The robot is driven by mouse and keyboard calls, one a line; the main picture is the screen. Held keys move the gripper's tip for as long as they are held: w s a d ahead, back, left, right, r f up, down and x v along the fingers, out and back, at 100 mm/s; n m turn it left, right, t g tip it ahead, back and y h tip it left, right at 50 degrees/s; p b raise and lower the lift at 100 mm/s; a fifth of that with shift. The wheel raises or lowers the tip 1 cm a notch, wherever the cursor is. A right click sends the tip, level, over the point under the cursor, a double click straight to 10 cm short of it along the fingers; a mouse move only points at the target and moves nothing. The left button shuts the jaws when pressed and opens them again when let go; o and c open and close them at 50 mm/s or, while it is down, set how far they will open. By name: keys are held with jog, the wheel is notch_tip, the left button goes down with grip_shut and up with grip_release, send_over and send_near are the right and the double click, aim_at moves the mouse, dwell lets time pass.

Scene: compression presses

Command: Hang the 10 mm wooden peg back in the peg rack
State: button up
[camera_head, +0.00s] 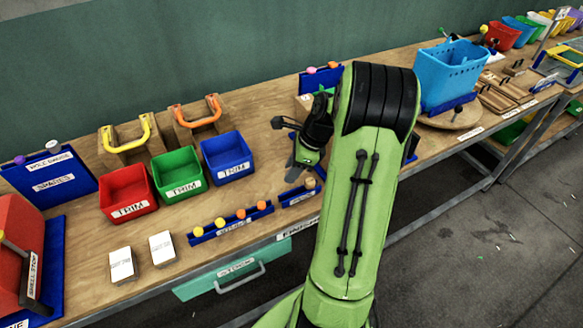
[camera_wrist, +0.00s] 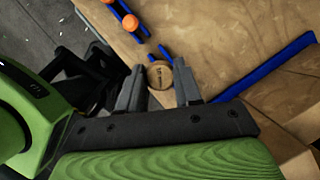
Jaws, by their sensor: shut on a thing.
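The wooden peg shows as a round, tan head with a dark mark in the wrist view (camera_wrist: 160,75), between the two grey fingertips of my gripper (camera_wrist: 158,84). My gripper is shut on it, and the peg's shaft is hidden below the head. In the head view my gripper (camera_head: 296,174) points down over the bench, with a small brown head (camera_head: 310,184) beside the fingertips. A short blue rack (camera_head: 297,196) with a white label lies just below the gripper there. Blue strips of it show beside the peg in the wrist view (camera_wrist: 165,52). I cannot tell whether the peg touches the rack.
A longer blue rack (camera_head: 229,228) with several yellow and orange pegs lies to the left. Red (camera_head: 127,192), green (camera_head: 179,174) and blue (camera_head: 227,158) TRIM bins stand behind it. My arm hides the bench to the right. The bench's front edge is close.

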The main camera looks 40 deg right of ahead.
jog(key=shift+w+r+p, duration=0.1)
jog(key=shift+w+p, duration=0.15)
jog(key=shift+p, duration=0.35)
notch_tip(320, 180, down, 3)
jog(key=shift+s+r+b, duration=0.1)
jog(key=shift+b, duration=0.8)
jog(key=shift+f+b, duration=1.05)
jog(key=shift+f, duration=1.5)
jog(key=o, duration=1)
jog(key=p+v, duration=0.4)
jog(key=v, duration=1.1)
jog(key=shift+r+p, duration=0.35)
jog(key=shift+r, duration=0.05)
